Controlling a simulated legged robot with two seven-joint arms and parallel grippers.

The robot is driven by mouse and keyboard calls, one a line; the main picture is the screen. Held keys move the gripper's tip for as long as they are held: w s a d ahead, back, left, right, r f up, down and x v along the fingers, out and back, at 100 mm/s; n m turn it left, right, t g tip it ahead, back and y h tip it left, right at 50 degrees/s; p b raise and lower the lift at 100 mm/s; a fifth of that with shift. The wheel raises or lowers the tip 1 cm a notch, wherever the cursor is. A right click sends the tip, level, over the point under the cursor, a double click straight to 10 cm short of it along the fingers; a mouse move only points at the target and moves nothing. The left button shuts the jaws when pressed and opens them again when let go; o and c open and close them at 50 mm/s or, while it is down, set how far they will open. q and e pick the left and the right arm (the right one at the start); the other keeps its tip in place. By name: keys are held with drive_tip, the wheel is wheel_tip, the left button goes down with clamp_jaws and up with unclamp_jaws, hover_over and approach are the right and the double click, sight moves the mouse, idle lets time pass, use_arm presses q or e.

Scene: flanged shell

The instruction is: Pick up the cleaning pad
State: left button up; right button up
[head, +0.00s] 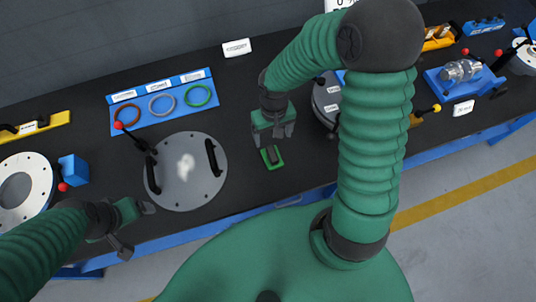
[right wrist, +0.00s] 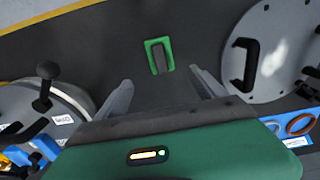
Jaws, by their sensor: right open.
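The cleaning pad (head: 271,157) is a small green block with a dark grip on top. It lies on the dark bench top, right of a round grey flanged plate. It also shows in the right wrist view (right wrist: 160,56), between and beyond my fingertips. My right gripper (head: 273,142) is open and empty just behind the pad in the head view, above the bench. Its spread fingers show in the right wrist view (right wrist: 161,78), apart from the pad. My left gripper (head: 138,228) is at the lower left over the bench's front edge; its fingers look spread and nothing shows between them.
The round grey plate (head: 188,185) with two black handles and a red-knobbed lever lies left of the pad. A blue tray (head: 184,123) with coloured rings is behind it. Another round part (head: 327,103) stands right of my right gripper. The bench around the pad is clear.

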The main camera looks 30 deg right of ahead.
sight(272, 153)
drive_tip(key=f, duration=0.5)
drive_tip(key=f+b, duration=0.1)
drive_tip(key=f, duration=0.2)
drive_tip(key=shift+a+f, duration=0.25)
drive_tip(key=shift+a, duration=0.1)
drive_tip(key=f, duration=0.4)
drive_tip(key=shift+s+d, duration=0.15)
drive_tip(key=shift+s, duration=0.15)
drive_tip(key=shift+w+d+f, duration=0.1)
drive_tip(key=shift+f, duration=0.35)
drive_tip(key=shift+r, duration=0.1)
drive_tip(key=c, duration=1.5)
drive_tip(key=shift+c, duration=0.2)
